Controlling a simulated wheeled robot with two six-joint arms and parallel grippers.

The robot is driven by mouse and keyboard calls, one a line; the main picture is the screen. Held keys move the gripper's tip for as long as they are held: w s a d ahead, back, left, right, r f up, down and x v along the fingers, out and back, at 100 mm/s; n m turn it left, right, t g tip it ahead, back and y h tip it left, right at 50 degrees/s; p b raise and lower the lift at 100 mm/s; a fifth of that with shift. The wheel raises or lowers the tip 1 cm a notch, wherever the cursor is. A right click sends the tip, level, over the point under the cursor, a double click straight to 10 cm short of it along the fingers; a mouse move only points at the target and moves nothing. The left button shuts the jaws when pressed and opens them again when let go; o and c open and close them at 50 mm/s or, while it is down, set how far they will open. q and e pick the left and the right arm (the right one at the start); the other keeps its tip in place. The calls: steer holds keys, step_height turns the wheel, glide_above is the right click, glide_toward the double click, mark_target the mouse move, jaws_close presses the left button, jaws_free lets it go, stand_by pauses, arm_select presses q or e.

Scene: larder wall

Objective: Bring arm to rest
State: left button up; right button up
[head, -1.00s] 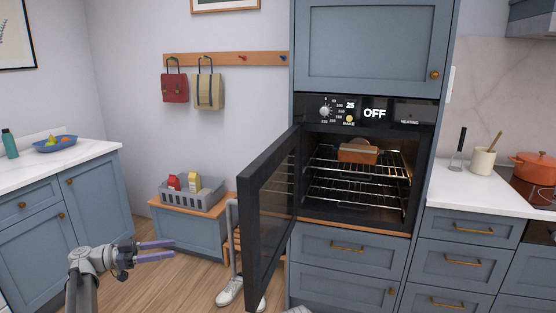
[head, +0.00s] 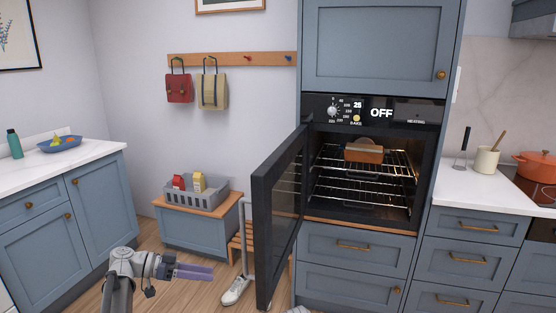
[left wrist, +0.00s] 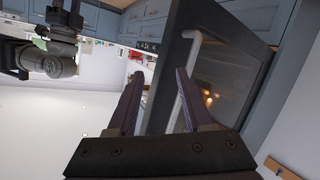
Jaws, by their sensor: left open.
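My left gripper (head: 196,271) is in the lower left of the head view, in front of the low bench and left of the open oven door. It is open and empty; in the left wrist view its two purple fingers (left wrist: 160,98) stand apart with nothing between them. The oven door (head: 279,215) hangs wide open and also shows behind the fingers in the left wrist view (left wrist: 222,62). The left gripper is apart from the door in the head view. My right gripper is not clearly visible.
The oven (head: 365,205) holds an orange-brown dish with a loaf (head: 364,154) on its upper rack; its display reads OFF. A grey crate (head: 197,196) with cartons sits on the bench (head: 190,234). White shoes (head: 236,291) are on the floor beside the door.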

arm_select(q)
steer(key=s+d+f+n+g+y, duration=0.2)
steer(key=s+d+f+y, duration=0.1)
steer(key=s+d+f, duration=0.3)
steer(key=s+d+f+n+g+y, duration=0.2)
steer(key=s+d+f+y, duration=0.15)
steer(key=d, duration=0.45)
steer(key=s+d+f+n+t+y, duration=0.15)
steer(key=s+f+n+y, duration=0.35)
steer(key=s+y, duration=0.6)
step_height(320, 180, up, 14)
steer(key=s+h+p, duration=0.1)
steer(key=h+p, duration=0.1)
steer(key=p, duration=1.3)
steer(key=shift+a+m, duration=0.15)
steer(key=shift+m, duration=0.15)
steer(key=shift+f, duration=0.15)
steer(key=shift+w, duration=0.15)
